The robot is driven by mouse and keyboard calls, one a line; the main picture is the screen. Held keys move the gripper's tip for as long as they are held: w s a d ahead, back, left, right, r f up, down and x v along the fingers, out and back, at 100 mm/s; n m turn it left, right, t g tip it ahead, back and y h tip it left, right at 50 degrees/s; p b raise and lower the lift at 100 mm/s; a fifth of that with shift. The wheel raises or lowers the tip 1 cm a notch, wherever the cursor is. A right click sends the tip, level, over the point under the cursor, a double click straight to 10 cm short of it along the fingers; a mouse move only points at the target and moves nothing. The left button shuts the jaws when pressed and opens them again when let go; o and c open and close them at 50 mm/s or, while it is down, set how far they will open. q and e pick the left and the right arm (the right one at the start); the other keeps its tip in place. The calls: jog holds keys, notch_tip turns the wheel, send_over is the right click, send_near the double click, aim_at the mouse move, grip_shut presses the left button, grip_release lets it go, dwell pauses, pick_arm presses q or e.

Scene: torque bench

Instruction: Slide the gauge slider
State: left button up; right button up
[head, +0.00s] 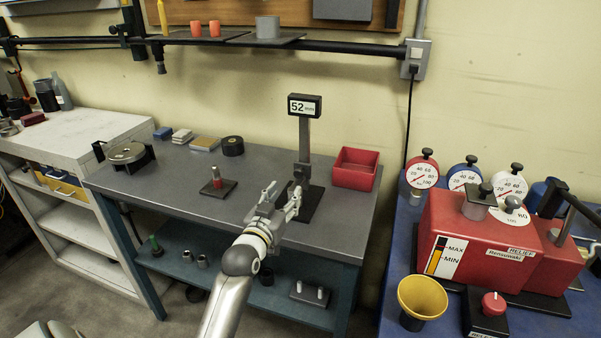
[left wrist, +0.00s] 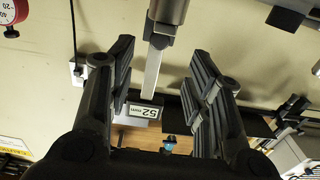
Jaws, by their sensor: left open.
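The gauge stands near the back right of the grey bench, with a black display (head: 305,105) reading 52 on top of an upright metal post (head: 304,135). The slider (head: 302,171) is a grey block low on the post, above a dark base plate (head: 309,207). My left gripper (head: 283,194) is open and empty, in front of the post near slider height. In the upside-down left wrist view, the slider (left wrist: 167,12) and post (left wrist: 152,72) appear between the open fingers (left wrist: 163,80); contact cannot be told. The display (left wrist: 144,112) also shows there. My right gripper is out of view.
A red bin (head: 356,169) stands right of the gauge. A black roll (head: 232,146) and small blocks line the back edge. Red equipment (head: 470,240) fills the blue bench at right.

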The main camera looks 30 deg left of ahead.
aim_at(298, 174)
pick_arm(q)
jog(key=shift+w+a+r, duration=0.1)
jog(key=shift+w, duration=0.25)
jog(key=p+x, duration=0.1)
jog(key=x, duration=0.6)
jog(key=shift+w, duration=0.15)
jog(key=shift+w+a+r, duration=0.15)
jog(key=shift+w, duration=0.45)
jog(key=shift+w+a, duration=0.1)
jog(key=shift+w, duration=0.15)
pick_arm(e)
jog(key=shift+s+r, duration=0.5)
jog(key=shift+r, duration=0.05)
pick_arm(q)
jog(key=shift+c, duration=0.2)
grip_shut()
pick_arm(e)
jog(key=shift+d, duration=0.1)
